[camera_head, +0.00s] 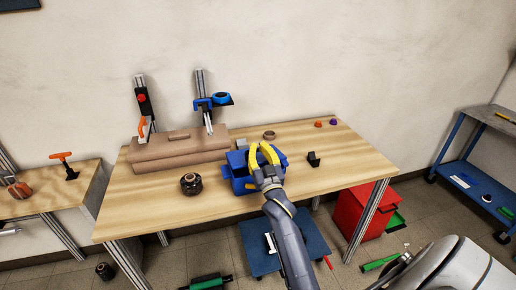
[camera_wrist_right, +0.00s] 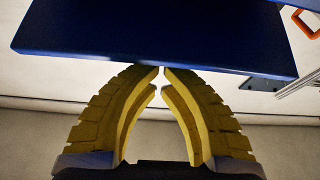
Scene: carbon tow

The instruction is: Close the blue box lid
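The blue box (camera_head: 238,172) stands on the wooden table near its middle, partly hidden behind my right gripper. In the right wrist view a flat blue panel (camera_wrist_right: 160,35), which looks like the box's lid, spans the top of the picture. My right gripper (camera_head: 258,146) is at the right side of the box. Its yellow fingers curve together in the right wrist view (camera_wrist_right: 163,70), with their tips almost meeting at the panel's lower edge. Nothing shows between the fingers; I cannot tell whether the tips touch the panel. My left gripper is not in view.
A brown case (camera_head: 180,151) lies left of the box, with a dark round jar (camera_head: 190,184) in front. A small black block (camera_head: 313,159) lies to the right, and a brown ring (camera_head: 269,135) behind. The table's right part is mostly clear.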

